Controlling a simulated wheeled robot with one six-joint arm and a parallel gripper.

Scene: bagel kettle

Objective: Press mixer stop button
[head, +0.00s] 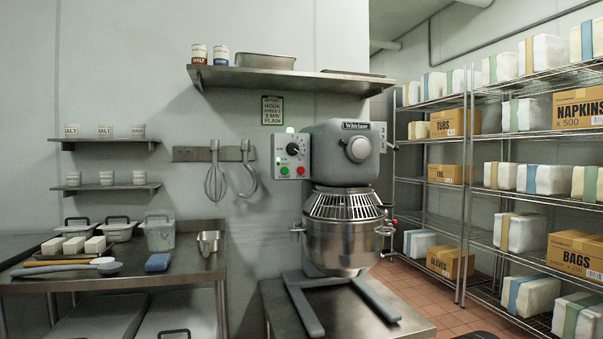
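A large grey stand mixer (342,150) stands on a low steel table right of centre in the head view. Its steel bowl (343,245) sits under a wire guard (344,205). A control box (291,156) is fixed on the mixer's left side. It carries a black dial (293,149), a green button (284,170) on the left and a red button (300,170) on the right. A green lamp (290,130) is lit on top of the box. My gripper is not in view.
A steel table (190,270) at left holds tubs, white blocks, a ladle, a blue sponge (158,262) and a steel cup (208,243). Wire shelving (466,200) with boxes stands at right. A wall shelf (285,78) is above.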

